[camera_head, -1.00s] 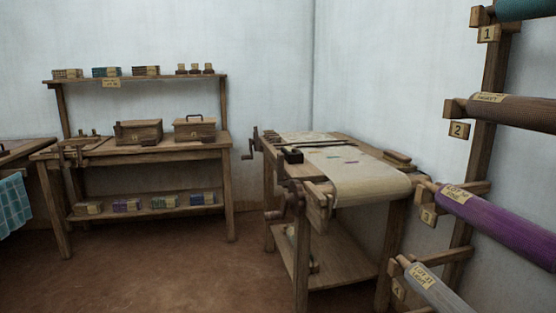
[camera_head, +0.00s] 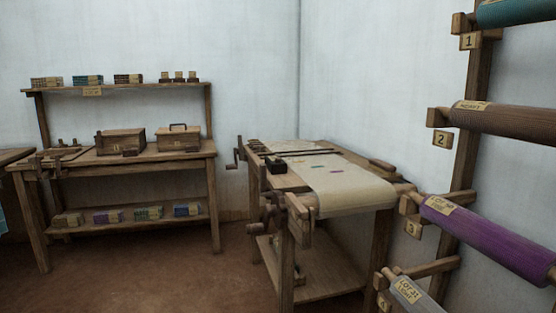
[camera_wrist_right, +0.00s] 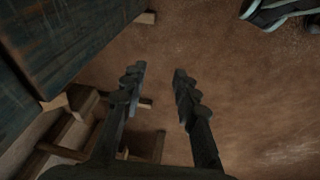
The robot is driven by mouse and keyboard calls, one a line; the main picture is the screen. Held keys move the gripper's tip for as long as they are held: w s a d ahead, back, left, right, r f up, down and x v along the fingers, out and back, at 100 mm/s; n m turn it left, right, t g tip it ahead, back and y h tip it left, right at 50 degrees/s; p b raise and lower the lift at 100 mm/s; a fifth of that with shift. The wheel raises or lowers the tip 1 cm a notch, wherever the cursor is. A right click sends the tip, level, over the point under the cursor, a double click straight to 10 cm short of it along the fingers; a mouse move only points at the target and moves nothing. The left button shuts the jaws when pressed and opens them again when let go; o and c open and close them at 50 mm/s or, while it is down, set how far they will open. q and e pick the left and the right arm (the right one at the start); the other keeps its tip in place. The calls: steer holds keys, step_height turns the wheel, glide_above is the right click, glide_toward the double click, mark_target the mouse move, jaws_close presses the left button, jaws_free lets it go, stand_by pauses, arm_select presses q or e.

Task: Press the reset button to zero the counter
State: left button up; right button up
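The loom table (camera_head: 329,275) stands right of centre in the head view, with a cream cloth (camera_head: 345,187) over its top. A small dark block (camera_head: 277,167) sits on the loom's left side, but I cannot tell whether it is the counter. No reset button can be made out at this size. My right gripper (camera_wrist_right: 158,72) shows in the right wrist view, its two dark fingers apart with nothing between them. It is above the brown floor and away from any button. Neither gripper shows in the head view, and my left gripper is in no view.
A wooden bench (camera_head: 180,150) with boxes and a shelf stands at the left. A rack post (camera_head: 462,165) with numbered rolls, including a purple roll (camera_head: 490,238), stands close on the right. Brown floor (camera_head: 190,275) lies open before the bench and loom.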

jaws_close()
steer(key=shift+w, duration=0.15)
steer(key=shift+w+d+r, duration=0.1)
stand_by(0.5)
stand_by(0.4)
